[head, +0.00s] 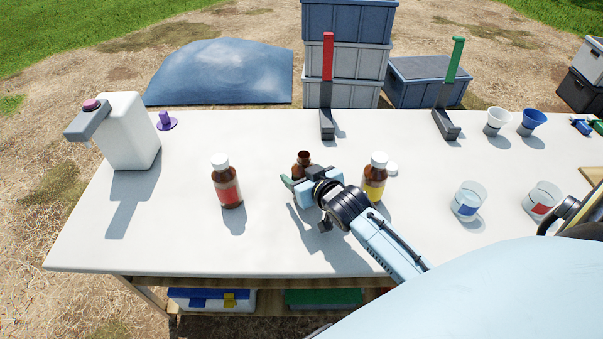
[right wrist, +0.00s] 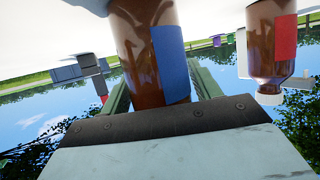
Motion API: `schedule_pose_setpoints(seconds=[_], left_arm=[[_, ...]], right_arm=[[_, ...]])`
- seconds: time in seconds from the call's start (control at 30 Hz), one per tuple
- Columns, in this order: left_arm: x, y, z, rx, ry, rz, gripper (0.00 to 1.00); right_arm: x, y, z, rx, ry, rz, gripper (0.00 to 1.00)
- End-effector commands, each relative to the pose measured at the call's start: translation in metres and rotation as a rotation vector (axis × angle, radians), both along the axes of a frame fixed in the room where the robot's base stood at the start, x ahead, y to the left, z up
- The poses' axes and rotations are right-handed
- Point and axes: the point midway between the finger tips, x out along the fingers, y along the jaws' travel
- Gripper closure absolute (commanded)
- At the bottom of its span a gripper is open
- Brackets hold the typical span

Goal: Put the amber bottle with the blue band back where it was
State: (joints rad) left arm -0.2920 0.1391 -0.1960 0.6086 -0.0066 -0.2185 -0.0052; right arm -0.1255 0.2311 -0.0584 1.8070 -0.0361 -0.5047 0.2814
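The amber bottle with the blue band (head: 302,158) is at the middle of the table, uncapped, its mouth up. In the head view my right gripper (head: 302,182) hides most of it. In the right wrist view, which is upside down, its blue band (right wrist: 170,55) shows and the green fingers of my right gripper (right wrist: 160,85) lie close against both sides. The gripper looks shut on it. I cannot tell whether its base touches the table. A loose white cap (head: 391,168) lies beside the yellow-banded bottle. My left gripper is not in view.
A red-banded amber bottle (head: 228,185) stands left and a yellow-banded one (head: 375,182) right, both capped. A white jug (head: 128,130), a red post (head: 327,75), a green post (head: 452,75), two funnels (head: 495,118) and two beakers (head: 468,198) stand around. The table's front left is clear.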

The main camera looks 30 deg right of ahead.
Motion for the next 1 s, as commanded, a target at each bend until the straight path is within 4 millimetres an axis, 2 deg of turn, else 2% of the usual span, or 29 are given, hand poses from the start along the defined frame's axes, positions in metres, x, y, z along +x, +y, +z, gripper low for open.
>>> schedule_pose_setpoints(seconds=[0.1, 0.4, 0.47, 0.67, 0.8, 1.0], left_arm=[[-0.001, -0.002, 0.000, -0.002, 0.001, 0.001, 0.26], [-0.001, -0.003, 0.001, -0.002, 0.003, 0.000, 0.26], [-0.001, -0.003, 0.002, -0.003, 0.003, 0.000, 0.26], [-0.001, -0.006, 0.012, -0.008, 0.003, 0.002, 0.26], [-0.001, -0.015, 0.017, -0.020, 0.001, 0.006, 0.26], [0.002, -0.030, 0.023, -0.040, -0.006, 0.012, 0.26]], right_arm=[[0.000, 0.000, 0.000, 0.000, 0.000, 0.000, 0.26], [0.000, 0.000, 0.004, 0.000, -0.001, 0.000, 0.26], [-0.005, 0.000, 0.005, 0.000, 0.001, 0.000, 0.26], [-0.038, 0.001, 0.019, 0.001, 0.003, 0.000, 0.26], [-0.066, 0.002, 0.031, 0.000, 0.003, 0.000, 0.26], [-0.096, 0.002, 0.043, 0.000, 0.003, 0.000, 0.26]])
